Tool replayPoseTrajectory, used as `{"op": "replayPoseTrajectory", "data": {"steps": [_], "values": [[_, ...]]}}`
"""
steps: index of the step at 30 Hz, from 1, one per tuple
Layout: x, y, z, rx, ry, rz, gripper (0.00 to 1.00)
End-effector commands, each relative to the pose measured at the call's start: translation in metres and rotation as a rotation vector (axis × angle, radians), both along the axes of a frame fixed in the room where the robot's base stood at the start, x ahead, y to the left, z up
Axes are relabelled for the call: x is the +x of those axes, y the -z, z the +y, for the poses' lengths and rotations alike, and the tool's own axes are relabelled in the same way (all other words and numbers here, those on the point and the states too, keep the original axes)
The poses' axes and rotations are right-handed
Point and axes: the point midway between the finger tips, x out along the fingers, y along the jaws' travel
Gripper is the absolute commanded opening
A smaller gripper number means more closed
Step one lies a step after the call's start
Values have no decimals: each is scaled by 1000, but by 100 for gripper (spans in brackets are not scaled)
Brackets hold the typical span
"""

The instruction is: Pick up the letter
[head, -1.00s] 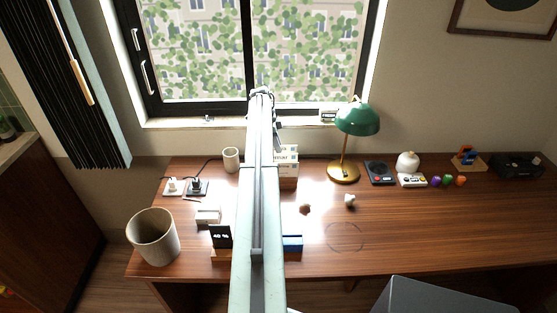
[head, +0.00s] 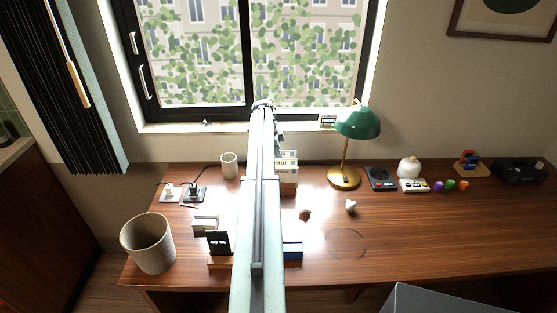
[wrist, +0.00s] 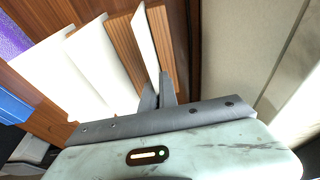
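Several white letters stand upright in a wooden letter rack (wrist: 120,38) in the wrist view. One narrow-looking white letter (wrist: 146,42), seen nearly edge-on, stands at the right of the group. My gripper (wrist: 158,86) has its two grey fingers close together on either side of this letter's near end, and looks shut on it. The letter is still among the rack's wooden slats. In the head view the letters (head: 288,157) show beside my arm at the back of the desk, with printing on the front one. My arm hides part of them and most of the gripper.
A green lamp (head: 358,124) stands right of the rack, and a small cup (head: 229,165) stands left. A blue item (head: 292,250) and a dark sign (head: 219,242) flank my arm at the front. The window sill (head: 180,127) is behind.

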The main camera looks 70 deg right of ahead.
Motion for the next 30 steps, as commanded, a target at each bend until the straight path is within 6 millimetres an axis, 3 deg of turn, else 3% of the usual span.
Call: {"op": "replayPoseTrajectory", "data": {"steps": [15,30], "values": [[-1,-95,0,0,1,0,0],[-1,-98,0,0,1,0,0]]}}
